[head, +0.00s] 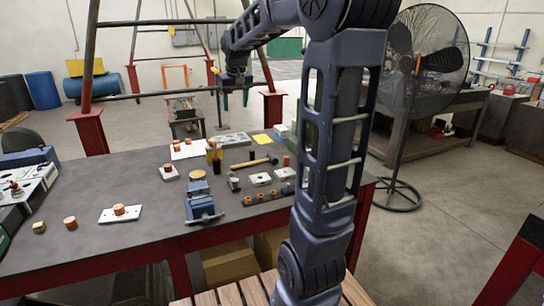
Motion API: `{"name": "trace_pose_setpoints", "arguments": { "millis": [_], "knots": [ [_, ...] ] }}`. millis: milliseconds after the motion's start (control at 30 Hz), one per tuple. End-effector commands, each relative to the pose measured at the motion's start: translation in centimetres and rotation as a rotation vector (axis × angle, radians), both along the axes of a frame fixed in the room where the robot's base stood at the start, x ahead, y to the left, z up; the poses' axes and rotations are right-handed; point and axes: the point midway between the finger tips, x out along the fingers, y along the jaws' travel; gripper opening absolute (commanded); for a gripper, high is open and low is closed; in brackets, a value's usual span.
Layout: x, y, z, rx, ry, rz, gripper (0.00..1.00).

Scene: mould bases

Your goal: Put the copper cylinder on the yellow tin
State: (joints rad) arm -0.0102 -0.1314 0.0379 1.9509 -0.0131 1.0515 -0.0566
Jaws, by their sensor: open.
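Several copper cylinders are on the grey bench. One (70,223) stands alone at the front left, and another (119,209) sits on a white plate. One more (168,167) sits on a small pale block, and another (286,160) stands at the right by my arm. A round yellow-topped piece (198,175) is behind the blue vise, and a small yellowish piece (39,228) is at the far left. I cannot tell which is the yellow tin. My gripper (235,100) is open, looks empty, and is high up, apart from these things.
The bench (150,240) has bare room at its front left. A blue vise (202,205), a hammer (252,162) and several small blocks crowd its middle and right. A large fan (425,60) stands at the right. My arm hides part of the bench's right end.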

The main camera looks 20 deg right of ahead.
Motion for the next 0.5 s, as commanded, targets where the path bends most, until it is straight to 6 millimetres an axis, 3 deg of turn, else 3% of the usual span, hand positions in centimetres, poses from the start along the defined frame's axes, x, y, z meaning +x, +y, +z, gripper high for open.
{"name": "trace_pose_setpoints", "arguments": {
  "millis": [33,233,500],
  "knots": [
    [-2.0,-0.2,0.1,0.001,-0.009,-0.006,0.57],
    [-9.0,-0.9,-0.5,0.006,-0.041,-0.029,0.57],
    [-18.1,-1.7,-3.1,0.018,-0.082,-0.063,0.57]
  ]
}}
